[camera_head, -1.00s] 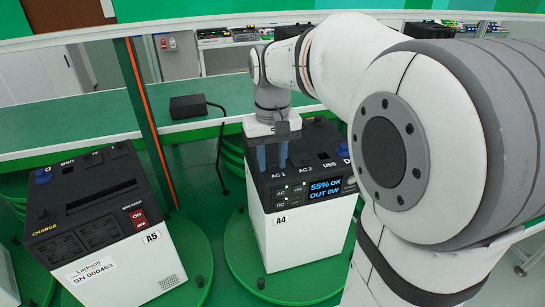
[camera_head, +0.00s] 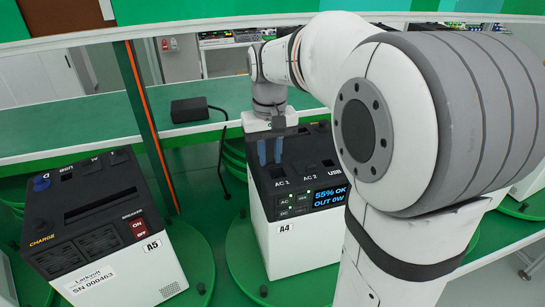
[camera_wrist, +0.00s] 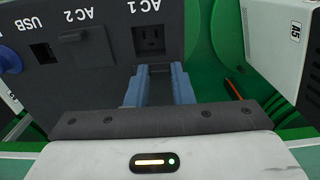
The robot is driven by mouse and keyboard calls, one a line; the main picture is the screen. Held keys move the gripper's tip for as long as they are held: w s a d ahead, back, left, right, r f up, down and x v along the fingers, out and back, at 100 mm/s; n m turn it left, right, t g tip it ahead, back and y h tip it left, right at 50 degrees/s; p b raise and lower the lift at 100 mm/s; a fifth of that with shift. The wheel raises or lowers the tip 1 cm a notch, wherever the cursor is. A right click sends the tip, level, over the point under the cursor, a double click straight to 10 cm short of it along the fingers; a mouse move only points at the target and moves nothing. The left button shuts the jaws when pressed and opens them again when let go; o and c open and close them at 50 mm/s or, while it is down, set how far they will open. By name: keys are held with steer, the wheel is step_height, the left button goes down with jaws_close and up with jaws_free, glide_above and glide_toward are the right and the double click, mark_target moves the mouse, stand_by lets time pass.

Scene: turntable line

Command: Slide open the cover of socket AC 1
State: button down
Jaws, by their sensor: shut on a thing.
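The power unit A4 (camera_head: 295,243) stands upright on a green turntable, with its dark top facing me. In the wrist view the AC 1 socket (camera_wrist: 150,38) shows uncovered, with its slots visible. My gripper (camera_head: 270,158) points down at the top behind the AC 1 label. Its blue fingers also show in the wrist view (camera_wrist: 160,80), just below the socket opening. They are shut on the AC 1 cover, which is mostly hidden between them. The AC 2 cover (camera_wrist: 85,50) beside it is closed.
Unit A5 (camera_head: 120,250) stands on another green turntable (camera_head: 205,255) at the left. A black adapter (camera_head: 190,110) with a cable lies on the green bench behind. The open USB port (camera_wrist: 41,53) is beyond AC 2. A green post (camera_head: 145,120) stands between the units.

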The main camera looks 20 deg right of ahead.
steer(key=shift+w, duration=0.65)
steer(key=shift+r, duration=0.1)
steer(key=c, duration=1.2)
jaws_free()
steer(key=shift+c, duration=0.2)
step_height(320, 180, up, 8)
steer(key=b, duration=0.1)
steer(key=shift+s+f, duration=0.15)
steer(key=shift+f, duration=0.05)
